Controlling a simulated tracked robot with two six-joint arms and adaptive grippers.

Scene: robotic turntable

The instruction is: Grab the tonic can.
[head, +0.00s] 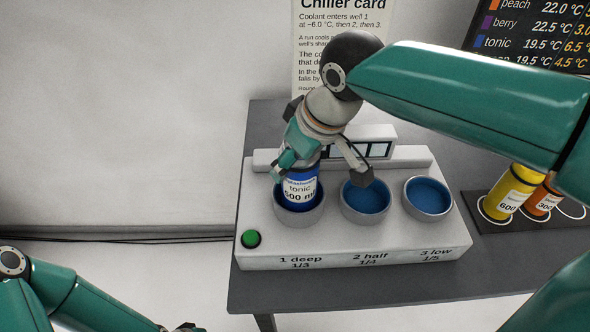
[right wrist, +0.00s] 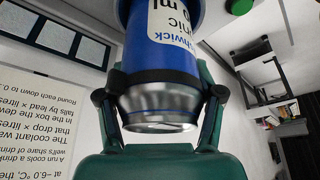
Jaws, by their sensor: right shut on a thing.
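The can's lower part is hidden in the well. Of my left arm, only links show at the lower left; a dark tip (head: 187,327) at the bottom edge is mostly cut off.
Wells 2 half (head: 366,200) and 3 low (head: 428,197) are empty. A green button (head: 251,239) sits on the chiller's front left. A yellow can (head: 509,192) and an orange can (head: 543,198) stand on a dark rack at the right. The table's left part is clear.

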